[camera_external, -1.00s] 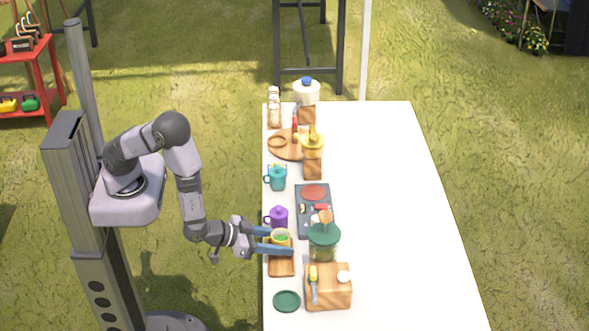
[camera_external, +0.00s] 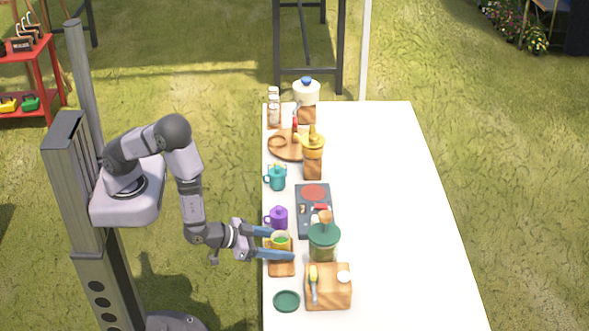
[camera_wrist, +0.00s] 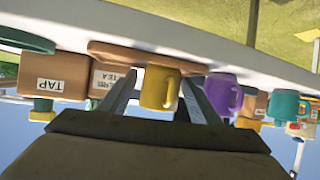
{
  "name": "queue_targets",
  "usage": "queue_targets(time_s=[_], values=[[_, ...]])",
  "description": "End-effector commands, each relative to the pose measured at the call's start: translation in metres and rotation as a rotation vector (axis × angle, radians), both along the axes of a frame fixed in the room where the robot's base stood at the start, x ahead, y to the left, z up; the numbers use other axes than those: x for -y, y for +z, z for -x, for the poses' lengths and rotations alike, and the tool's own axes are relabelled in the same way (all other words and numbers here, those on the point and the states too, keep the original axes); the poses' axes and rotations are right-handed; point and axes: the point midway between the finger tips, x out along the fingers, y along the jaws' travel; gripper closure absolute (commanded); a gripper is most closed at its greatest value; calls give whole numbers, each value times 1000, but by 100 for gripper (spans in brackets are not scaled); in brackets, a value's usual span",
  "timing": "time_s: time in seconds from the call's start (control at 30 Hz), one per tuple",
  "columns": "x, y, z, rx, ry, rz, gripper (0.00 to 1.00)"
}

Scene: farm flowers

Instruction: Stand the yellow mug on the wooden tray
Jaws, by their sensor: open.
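The yellow mug (camera_external: 280,243) is upright at the far end of the wooden tray (camera_external: 281,268), near the table's left edge, and appears to stand on it. In the wrist view, which is upside down, the mug (camera_wrist: 160,88) is against the right part of the tray (camera_wrist: 120,55). My gripper (camera_external: 280,244) is open, with one blue finger on each side of the mug. The wrist view shows gaps between the mug and both fingers (camera_wrist: 158,98). The mug's exact contact with the tray is partly hidden.
A purple mug (camera_external: 279,217) stands just beyond the far finger, with a teal mug (camera_external: 277,181) farther off. A green-lidded jar (camera_external: 323,243) is close to the right. The table's right side is clear.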

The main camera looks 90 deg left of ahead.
Motion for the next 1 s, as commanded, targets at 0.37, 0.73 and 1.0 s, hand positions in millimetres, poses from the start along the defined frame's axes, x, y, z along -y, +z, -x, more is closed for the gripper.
queue_targets(time_s=[0.37, 0.73, 1.0], values=[[10, 24, 43, 4, -2, -1, 39], [20, 50, 93, 0, 0, -3, 39], [22, 54, 105, 3, 1, -2, 39]])
